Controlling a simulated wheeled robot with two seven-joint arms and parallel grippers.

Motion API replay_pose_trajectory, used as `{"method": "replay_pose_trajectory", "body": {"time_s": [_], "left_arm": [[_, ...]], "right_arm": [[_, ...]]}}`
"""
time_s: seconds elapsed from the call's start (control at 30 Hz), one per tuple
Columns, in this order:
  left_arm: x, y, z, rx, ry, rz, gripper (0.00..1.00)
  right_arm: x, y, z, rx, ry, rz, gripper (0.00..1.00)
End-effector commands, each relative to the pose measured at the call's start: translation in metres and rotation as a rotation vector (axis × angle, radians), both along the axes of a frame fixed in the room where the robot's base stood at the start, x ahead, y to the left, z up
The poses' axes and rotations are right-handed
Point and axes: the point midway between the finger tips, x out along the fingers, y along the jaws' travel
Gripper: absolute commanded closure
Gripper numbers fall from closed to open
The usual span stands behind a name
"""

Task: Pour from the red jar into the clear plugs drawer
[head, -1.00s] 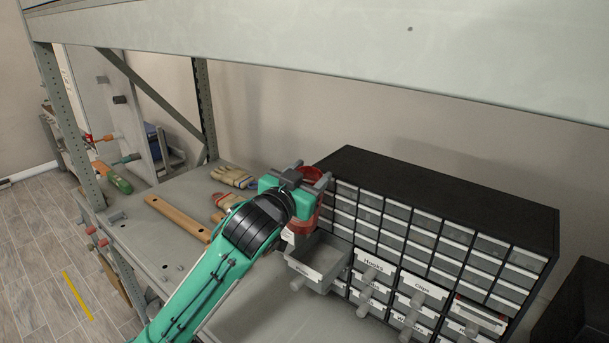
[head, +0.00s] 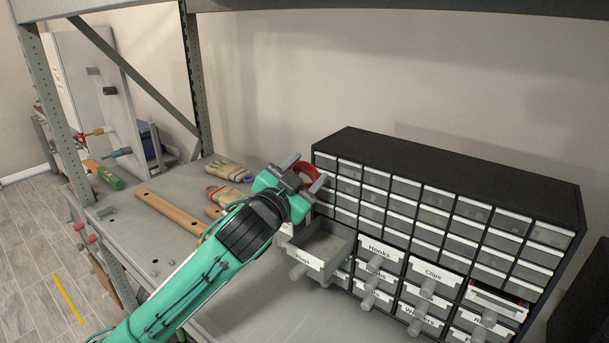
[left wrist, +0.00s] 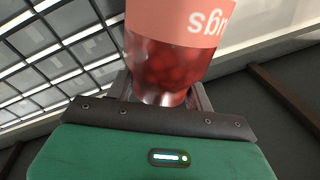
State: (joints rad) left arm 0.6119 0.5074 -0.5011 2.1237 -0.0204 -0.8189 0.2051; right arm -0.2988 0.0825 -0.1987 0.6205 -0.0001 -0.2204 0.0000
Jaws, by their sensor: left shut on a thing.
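My left gripper (head: 304,171) is shut on the red jar (head: 308,174), behind and left of the drawer cabinet's front. The arm hides most of the jar in the head view. In the left wrist view the jar (left wrist: 168,68) has a pink label, its letters upside down, and round red pieces show through its clear wall. Its exact tilt is hard to tell. The clear plugs drawer (head: 340,262) is pulled out, labelled "Plugs", just right of and below the gripper. The part of its inside that shows looks empty. My right gripper is not in view.
The black cabinet (head: 455,170) holds many small drawers. Large labelled drawers, such as Hooks (head: 378,253) and Clips (head: 432,273), sit right of the plugs drawer. Gloves (head: 228,170) and a wooden bar (head: 172,213) lie on the shelf at left. A shelf beam crosses overhead.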

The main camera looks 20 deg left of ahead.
Motion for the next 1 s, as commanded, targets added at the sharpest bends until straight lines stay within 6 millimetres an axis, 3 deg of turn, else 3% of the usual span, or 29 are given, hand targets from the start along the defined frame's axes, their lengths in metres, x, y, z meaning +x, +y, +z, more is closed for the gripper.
{"method": "replay_pose_trajectory", "body": {"time_s": [0.03, 0.17, 0.37, 1.0], "left_arm": [[0.000, 0.001, -0.010, 0.023, -0.015, 0.001, 0.81], [0.000, 0.000, -0.023, 0.085, -0.048, 0.001, 0.81], [-0.001, -0.001, -0.017, 0.089, -0.052, 0.000, 0.81], [-0.002, -0.002, -0.023, 0.088, -0.051, 0.000, 0.81]], "right_arm": [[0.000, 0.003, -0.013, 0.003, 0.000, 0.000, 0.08], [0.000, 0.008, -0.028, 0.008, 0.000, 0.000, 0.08], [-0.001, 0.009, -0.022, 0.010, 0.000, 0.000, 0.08], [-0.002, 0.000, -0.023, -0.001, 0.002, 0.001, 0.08]]}}
